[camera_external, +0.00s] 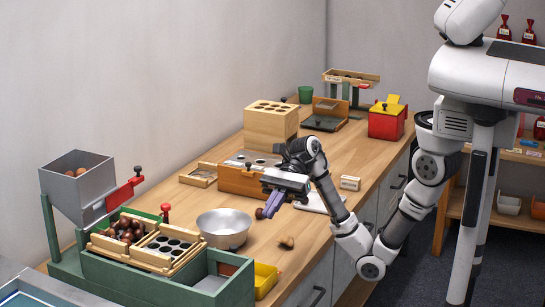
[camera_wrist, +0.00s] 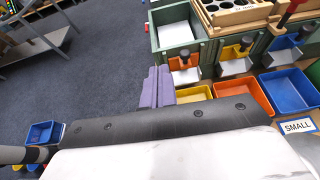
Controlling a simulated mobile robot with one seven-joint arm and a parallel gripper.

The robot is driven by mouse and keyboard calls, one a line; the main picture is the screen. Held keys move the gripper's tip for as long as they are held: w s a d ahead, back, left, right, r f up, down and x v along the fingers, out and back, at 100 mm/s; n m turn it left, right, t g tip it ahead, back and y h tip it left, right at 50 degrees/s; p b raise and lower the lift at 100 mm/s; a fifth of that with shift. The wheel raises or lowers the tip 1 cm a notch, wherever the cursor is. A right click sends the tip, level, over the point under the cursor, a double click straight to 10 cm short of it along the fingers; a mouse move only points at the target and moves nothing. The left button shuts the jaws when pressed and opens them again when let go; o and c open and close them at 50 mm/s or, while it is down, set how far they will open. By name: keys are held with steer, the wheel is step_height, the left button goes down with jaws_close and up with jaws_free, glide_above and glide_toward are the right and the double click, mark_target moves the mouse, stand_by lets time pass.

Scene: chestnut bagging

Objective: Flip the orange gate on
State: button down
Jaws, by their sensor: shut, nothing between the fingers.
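The orange gate (camera_wrist: 184,63) shows in the wrist view on the front of the green sorter, with a dark knob at its top and a white chute under it. It is the leftmost of three coloured gates. In the external view the gates are hidden on the sorter's far side. My gripper (camera_wrist: 157,72) has its two purple fingers together, with nothing between them. In the wrist view the fingers appear just left of the orange gate, apart from it as far as I can tell. In the external view my gripper (camera_external: 271,207) hangs above the bench, right of the metal bowl.
A yellow gate (camera_wrist: 235,54) and a blue gate (camera_wrist: 283,42) sit right of the orange one. Yellow (camera_wrist: 193,94), orange (camera_wrist: 244,93) and blue (camera_wrist: 289,91) trays stand before them. The green sorter (camera_external: 152,284) and metal bowl (camera_external: 224,229) occupy the bench's near end.

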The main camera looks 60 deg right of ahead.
steer(key=w+d+f+m+t+h, duration=0.1)
steer(key=w+d+f+h, duration=0.1)
steer(key=d+f, duration=0.2)
steer(key=shift+w+d+f+m, duration=0.2)
steer(key=shift+w+d+m, duration=0.1)
steer(key=shift+d, duration=0.3)
steer(key=w+a+f+p, duration=0.1)
steer(key=a+p, duration=0.3)
steer(key=a, duration=0.7)
steer(key=shift+w+a+f+p, duration=0.15)
steer(key=shift+w+f+p, duration=0.2)
steer(key=shift+f, duration=0.55)
